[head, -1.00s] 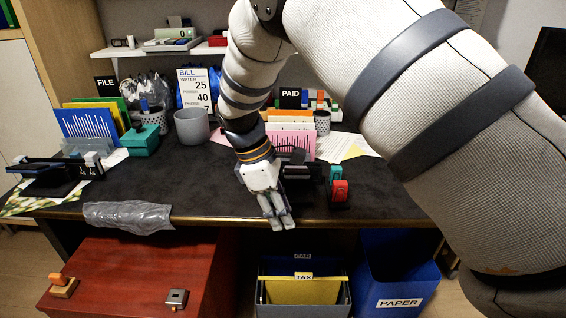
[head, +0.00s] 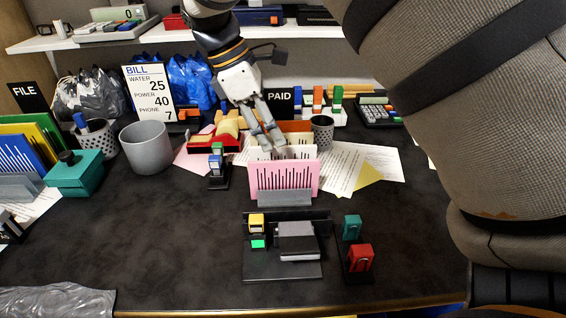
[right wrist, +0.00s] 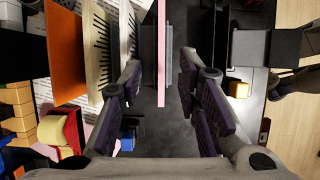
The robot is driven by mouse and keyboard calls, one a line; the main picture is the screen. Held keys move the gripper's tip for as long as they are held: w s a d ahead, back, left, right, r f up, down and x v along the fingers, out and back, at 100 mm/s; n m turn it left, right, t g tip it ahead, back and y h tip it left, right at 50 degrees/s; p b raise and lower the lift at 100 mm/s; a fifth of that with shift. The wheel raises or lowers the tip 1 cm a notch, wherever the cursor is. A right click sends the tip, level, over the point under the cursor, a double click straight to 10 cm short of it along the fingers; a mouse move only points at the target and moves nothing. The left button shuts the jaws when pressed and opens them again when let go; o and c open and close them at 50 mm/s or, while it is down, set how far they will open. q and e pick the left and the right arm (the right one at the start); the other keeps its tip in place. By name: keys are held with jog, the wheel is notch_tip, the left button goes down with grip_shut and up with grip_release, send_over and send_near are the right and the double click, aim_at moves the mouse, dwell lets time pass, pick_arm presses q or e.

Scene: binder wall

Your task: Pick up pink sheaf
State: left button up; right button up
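The pink sheaf (head: 284,178) stands upright in a grey holder (head: 285,199) at the front of a row of sheets in the middle of the desk. Cream and orange sheets (head: 296,138) stand behind it. My right gripper (head: 268,141) reaches down over this row from the back. In the right wrist view, its two dark fingers are open (right wrist: 163,98). The pink sheaf (right wrist: 161,55) shows edge-on between them, with gaps on both sides. The cream sheets (right wrist: 97,45) lie outside the left finger. My left gripper is not in view.
A black stand with stamps (head: 284,262) and a red stapler-like stamp (head: 359,258) stand in front of the sheaf. A dotted pen cup (head: 322,131) is close on the right. A grey cup (head: 146,147) and teal box (head: 77,176) stand left. The desk's front left is mostly clear.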

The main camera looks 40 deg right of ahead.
aim_at(283, 161)
jog(key=x, duration=0.8)
jog(key=shift+a+f, duration=0.15)
jog(key=shift+f, duration=0.35)
jog(key=shift+f, duration=0.25)
grip_shut()
